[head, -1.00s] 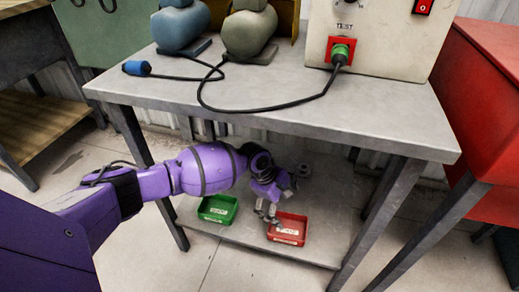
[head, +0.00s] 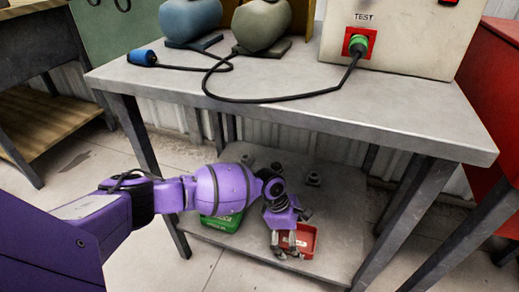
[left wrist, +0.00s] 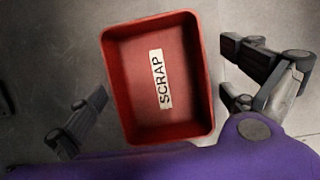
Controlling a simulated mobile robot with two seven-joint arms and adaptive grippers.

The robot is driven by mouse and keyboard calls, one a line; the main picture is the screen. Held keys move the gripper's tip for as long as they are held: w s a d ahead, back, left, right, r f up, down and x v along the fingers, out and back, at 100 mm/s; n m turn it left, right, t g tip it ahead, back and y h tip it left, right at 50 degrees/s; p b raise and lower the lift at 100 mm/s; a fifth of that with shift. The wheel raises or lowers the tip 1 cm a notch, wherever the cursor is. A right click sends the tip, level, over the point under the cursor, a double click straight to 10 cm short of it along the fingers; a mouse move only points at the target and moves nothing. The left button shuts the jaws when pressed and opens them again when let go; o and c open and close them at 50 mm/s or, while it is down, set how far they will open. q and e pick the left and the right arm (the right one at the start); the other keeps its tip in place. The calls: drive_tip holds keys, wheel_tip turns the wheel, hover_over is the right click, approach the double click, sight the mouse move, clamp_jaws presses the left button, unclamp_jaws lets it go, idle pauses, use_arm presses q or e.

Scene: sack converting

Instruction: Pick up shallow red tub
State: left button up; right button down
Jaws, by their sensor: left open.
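The shallow red tub (head: 309,238) sits on the lower shelf of the grey table, partly hidden behind my gripper in the head view. In the left wrist view the red tub (left wrist: 187,115) is empty, with a white SCRAP label on its inside floor. My left gripper (head: 286,256) is open over the tub. In the left wrist view its fingers (left wrist: 165,112) stand apart on either side of the tub, with a gap to each side wall and nothing between them but the tub. My right gripper is in neither view.
A green tub (head: 222,222) sits on the shelf to the left, partly behind my arm. Small grey parts (head: 313,179) stand further back on the shelf. The tabletop (head: 300,105) is above, with a black cable and test box (head: 395,50). A table leg (head: 405,220) stands right.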

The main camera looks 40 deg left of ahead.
use_arm(q)
drive_tip(key=shift+w+d+r, duration=0.1)
drive_tip(key=shift+w+r, duration=0.15)
drive_tip(key=c, duration=1.3)
drive_tip(key=shift+c, duration=0.2)
drive_tip(key=shift+r, duration=0.15)
